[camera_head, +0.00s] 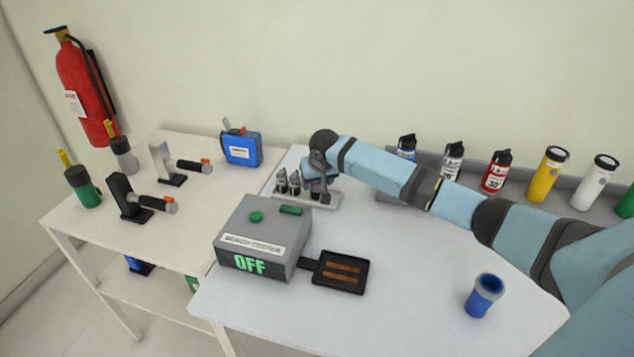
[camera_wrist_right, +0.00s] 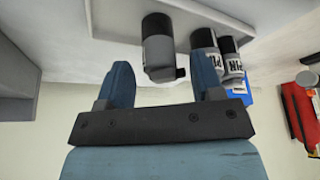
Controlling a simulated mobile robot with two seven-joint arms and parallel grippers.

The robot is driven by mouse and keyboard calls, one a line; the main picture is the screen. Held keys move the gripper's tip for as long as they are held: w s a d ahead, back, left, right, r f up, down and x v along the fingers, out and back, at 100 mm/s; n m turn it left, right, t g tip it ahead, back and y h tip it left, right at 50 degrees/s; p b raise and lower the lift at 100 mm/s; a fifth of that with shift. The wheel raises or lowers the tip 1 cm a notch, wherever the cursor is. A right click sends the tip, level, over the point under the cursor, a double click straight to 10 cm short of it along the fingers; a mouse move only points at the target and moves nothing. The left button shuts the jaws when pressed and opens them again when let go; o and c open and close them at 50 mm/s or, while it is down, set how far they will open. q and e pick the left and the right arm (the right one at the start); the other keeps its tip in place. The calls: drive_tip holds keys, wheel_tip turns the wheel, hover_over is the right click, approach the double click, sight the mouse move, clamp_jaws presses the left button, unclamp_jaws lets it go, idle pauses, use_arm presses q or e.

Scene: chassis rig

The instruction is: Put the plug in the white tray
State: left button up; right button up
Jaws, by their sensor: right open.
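The white tray (camera_head: 331,199) lies on the right table behind the tester box, with several small dark-and-grey upright pieces (camera_head: 287,182) on it. My right gripper (camera_head: 318,185) is over the tray's right part, pointing down. In the right wrist view, the tray (camera_wrist_right: 115,18) is at the top, and a grey-and-black cylinder (camera_wrist_right: 157,48) stands between the open blue fingers of my gripper (camera_wrist_right: 163,55). I cannot tell whether the fingers touch it. Two pieces with "PIN" lettering (camera_wrist_right: 231,64) are beside the right finger. I cannot tell for sure which piece is the plug. My left gripper is out of view.
A grey tester box (camera_head: 262,235) reading "OFF" with a black pad (camera_head: 341,271) stands in front of the tray. A blue cup (camera_head: 483,295) is at the front right. Several bottles and flashlights line a grey rack (camera_head: 520,188) at the back. The table's middle right is clear.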

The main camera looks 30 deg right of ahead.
drive_tip(key=v, duration=1.1)
drive_tip(key=shift+r, duration=0.2)
drive_tip(key=shift+s+a+f, duration=0.1)
